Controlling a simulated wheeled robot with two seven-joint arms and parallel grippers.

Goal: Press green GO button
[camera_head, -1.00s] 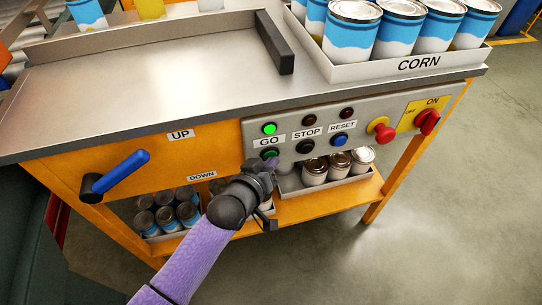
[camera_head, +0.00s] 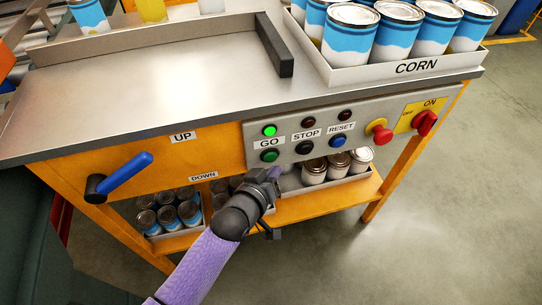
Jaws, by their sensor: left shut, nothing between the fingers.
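The green GO button (camera_head: 270,155) sits on the grey control panel (camera_head: 364,112), under the GO label and below a lit green lamp (camera_head: 270,130). My left gripper (camera_head: 275,173) is shut and empty, just below the button and apart from it in the picture. The button is in full view. My right gripper is not in view.
Beside it are the dark STOP button (camera_head: 304,147), the blue RESET button (camera_head: 338,141), a red mushroom button (camera_head: 381,134) and a red ON switch (camera_head: 425,123). A blue lever (camera_head: 125,174) juts out at left. Cans stand on the shelf below.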

